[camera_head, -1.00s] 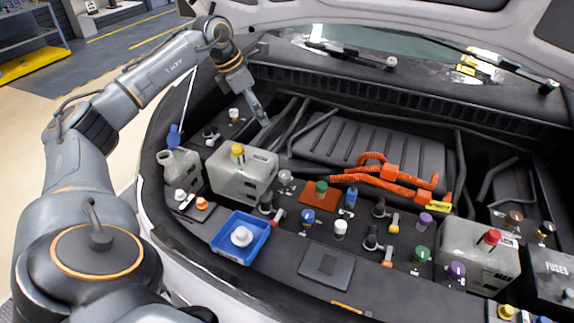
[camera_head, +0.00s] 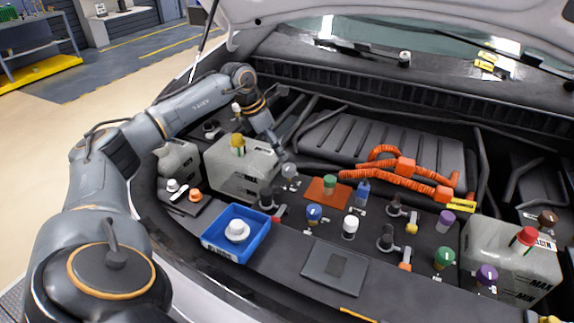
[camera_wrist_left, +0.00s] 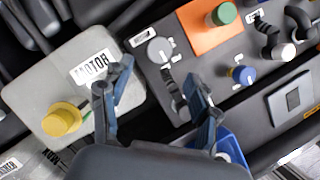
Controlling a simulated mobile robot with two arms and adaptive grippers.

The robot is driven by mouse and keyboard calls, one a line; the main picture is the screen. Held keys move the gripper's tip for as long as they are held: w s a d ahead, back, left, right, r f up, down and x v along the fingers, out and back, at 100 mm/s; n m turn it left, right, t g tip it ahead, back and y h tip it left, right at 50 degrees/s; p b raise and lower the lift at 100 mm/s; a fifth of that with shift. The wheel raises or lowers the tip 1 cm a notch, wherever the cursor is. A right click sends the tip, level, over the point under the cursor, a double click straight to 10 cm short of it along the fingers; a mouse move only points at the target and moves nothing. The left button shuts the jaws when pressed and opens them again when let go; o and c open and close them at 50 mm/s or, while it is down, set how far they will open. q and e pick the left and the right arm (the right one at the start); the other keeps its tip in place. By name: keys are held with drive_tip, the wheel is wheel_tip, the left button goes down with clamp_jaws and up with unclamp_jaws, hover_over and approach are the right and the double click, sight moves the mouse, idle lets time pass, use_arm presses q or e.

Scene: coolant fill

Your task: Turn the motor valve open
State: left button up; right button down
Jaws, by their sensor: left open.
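The grey motor tank (camera_head: 240,172), with a yellow cap (camera_head: 237,144), sits at the left of the engine bay. Its label reads MOTOR in the left wrist view (camera_wrist_left: 45,85). A grey round knob (camera_head: 289,171) stands just right of the tank; it also shows in the left wrist view (camera_wrist_left: 158,51). A black valve-like fitting (camera_head: 268,197) with a red end is in front of the knob. I cannot read which part is named the motor valve. My left gripper (camera_head: 281,153) is open and empty, above the knob and fitting, its fingers (camera_wrist_left: 160,72) spread around them in the wrist view.
A blue tray (camera_head: 214,245) holding a white cap (camera_head: 237,230) is in front of the tank. An orange pad with a green cap (camera_head: 330,183) lies right of the knob. Orange hoses (camera_head: 400,168) and several coloured caps lie further right.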

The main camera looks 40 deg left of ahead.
sight(288, 167)
use_arm(q)
drive_tip(key=x, duration=0.8)
drive_tip(key=shift+p, duration=0.35)
drive_tip(key=shift+c, duration=0.2)
drive_tip(key=c, duration=1.1)
